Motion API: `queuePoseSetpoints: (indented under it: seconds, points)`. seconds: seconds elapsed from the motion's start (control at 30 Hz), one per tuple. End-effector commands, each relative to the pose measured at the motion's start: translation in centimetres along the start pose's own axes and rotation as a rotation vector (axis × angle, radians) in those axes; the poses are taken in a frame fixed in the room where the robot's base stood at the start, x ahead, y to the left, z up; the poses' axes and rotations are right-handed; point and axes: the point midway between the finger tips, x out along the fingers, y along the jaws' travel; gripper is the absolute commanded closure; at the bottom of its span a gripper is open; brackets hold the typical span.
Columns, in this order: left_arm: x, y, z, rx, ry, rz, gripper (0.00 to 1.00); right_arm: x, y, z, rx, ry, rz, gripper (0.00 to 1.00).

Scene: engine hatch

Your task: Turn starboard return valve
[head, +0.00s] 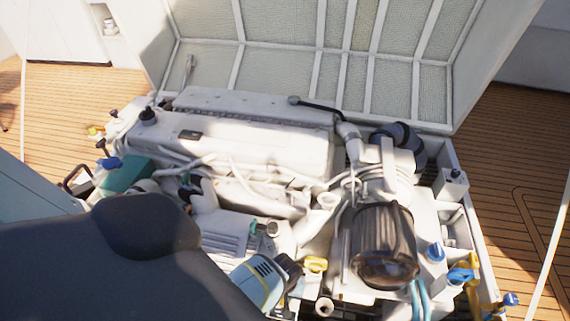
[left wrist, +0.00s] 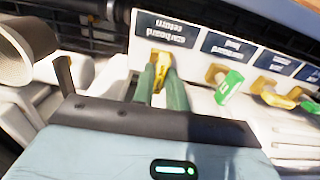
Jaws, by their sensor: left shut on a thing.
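A yellow valve handle (left wrist: 158,85) stands below a dark label plate (left wrist: 168,30) in the left wrist view. The plate's two lines of text appear upside down and are too blurred to read surely. My left gripper (left wrist: 162,78) is shut on this yellow handle, with a green finger on each side of it. In the head view my left gripper (head: 290,268) reaches in low at the centre, close to a yellow part (head: 316,264); my dark arm hides much of the lower left. My right gripper is not in view.
Beside the held handle are a green handle (left wrist: 230,85) and another yellow handle (left wrist: 278,97), under similar labels. In the head view, the white engine (head: 250,145) fills the hatch. A dark ribbed filter (head: 382,245) and blue-handled valves (head: 435,252) stand at right. The raised hatch lid (head: 300,50) closes off the back.

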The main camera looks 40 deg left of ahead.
Motion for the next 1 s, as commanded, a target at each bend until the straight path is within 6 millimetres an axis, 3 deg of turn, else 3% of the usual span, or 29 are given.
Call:
queuePoseSetpoints:
  seconds: [0.43, 0.47, 0.6, 1.0]
  points:
    - [-0.02, 0.06, -0.02, -0.010, 0.000, 0.001, 1.00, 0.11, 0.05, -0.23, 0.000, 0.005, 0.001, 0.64]
    - [-0.02, 0.06, -0.02, -0.010, 0.000, 0.001, 0.83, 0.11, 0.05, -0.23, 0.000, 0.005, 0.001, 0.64]
    - [-0.02, 0.04, -0.03, -0.009, 0.001, 0.001, 0.65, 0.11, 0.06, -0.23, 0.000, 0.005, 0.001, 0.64]
    - [-0.89, 0.05, -0.11, -0.009, 0.002, 0.002, 0.64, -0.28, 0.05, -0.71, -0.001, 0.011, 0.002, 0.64]
